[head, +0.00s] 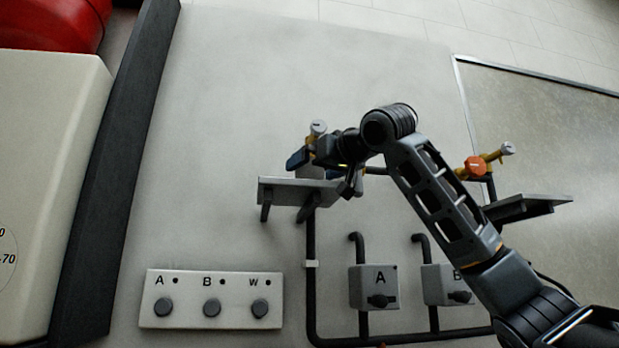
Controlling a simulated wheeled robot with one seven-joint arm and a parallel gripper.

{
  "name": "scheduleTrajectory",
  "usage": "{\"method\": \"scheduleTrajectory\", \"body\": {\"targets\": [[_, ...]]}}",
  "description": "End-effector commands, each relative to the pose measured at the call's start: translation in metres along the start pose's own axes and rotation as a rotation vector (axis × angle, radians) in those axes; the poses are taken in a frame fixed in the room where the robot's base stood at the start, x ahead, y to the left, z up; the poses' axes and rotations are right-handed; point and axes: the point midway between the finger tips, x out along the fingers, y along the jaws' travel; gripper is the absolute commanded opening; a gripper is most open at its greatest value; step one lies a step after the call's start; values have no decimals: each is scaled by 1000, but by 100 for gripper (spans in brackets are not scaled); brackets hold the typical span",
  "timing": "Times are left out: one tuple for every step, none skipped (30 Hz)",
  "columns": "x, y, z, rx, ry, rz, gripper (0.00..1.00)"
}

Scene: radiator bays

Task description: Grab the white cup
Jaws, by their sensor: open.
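The white cup (308,172) shows only as a small pale shape on the left wall shelf (275,189). My gripper and wrist hide much of it. My gripper (323,172) is open at this shelf, with one finger to the left of the cup and the other to the right, near the shelf's right end. I cannot tell whether either finger touches the cup.
A white-capped tap (318,128) is just above my gripper. An orange-knobbed valve (474,166) and a second shelf (526,208) are on the right. Dark pipes run below the left shelf. A panel with three knobs (211,300) is at lower left.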

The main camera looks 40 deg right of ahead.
Motion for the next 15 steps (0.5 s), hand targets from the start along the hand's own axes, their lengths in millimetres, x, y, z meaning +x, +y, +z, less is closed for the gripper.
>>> {"method": "scheduleTrajectory", "body": {"targets": [[0, 0, 0, 0, 0, 0, 100], [0, 0, 0, 0, 0, 0, 100], [0, 0, 0, 0, 0, 0, 100], [0, 0, 0, 0, 0, 0, 100], [0, 0, 0, 0, 0, 0, 100], [0, 0, 0, 0, 0, 0, 96], [0, 0, 0, 0, 0, 0, 93], [0, 0, 0, 0, 0, 0, 90], [0, 0, 0, 0, 0, 0, 87], [0, 0, 0, 0, 0, 0, 84], [0, 0, 0, 0, 0, 0, 81], [0, 0, 0, 0, 0, 0, 77], [0, 0, 0, 0, 0, 0, 74], [0, 0, 0, 0, 0, 0, 71], [0, 0, 0, 0, 0, 0, 67]]}}
